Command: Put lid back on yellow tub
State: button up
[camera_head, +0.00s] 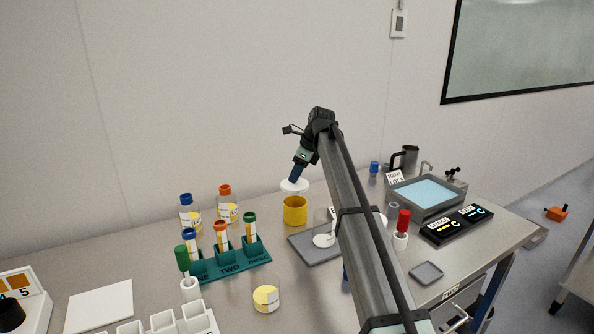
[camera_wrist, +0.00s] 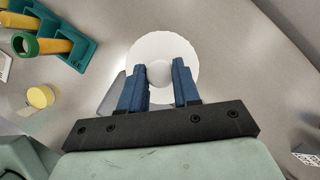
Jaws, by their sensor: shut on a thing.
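The yellow tub (camera_head: 294,210) stands upright on the table, left of my arm in the head view. The white round lid (camera_head: 294,186) is held just above the tub, apart from or very close to its rim; I cannot tell the exact gap. My gripper (camera_head: 296,177) points down with its blue fingers shut on the lid's knob. In the wrist view the lid (camera_wrist: 163,62) lies between and beyond the fingertips (camera_wrist: 159,73). The tub is hidden behind the lid there.
A teal rack (camera_head: 232,262) with several tubes stands to the left, with bottles (camera_head: 190,213) behind it. A yellow-labelled round jar (camera_head: 266,298) is in front. A grey tray (camera_head: 312,250) lies close right of the tub. A water bath (camera_head: 425,193) is at the right.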

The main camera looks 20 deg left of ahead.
aim_at(298, 184)
jog(key=shift+f, duration=2.55)
jog(key=shift+f, duration=0.15)
dwell(0.4)
jog(key=o, duration=1.1)
jog(key=shift+o, duration=0.3)
jog(key=o, duration=0.4)
jog(key=shift+r, duration=3.5)
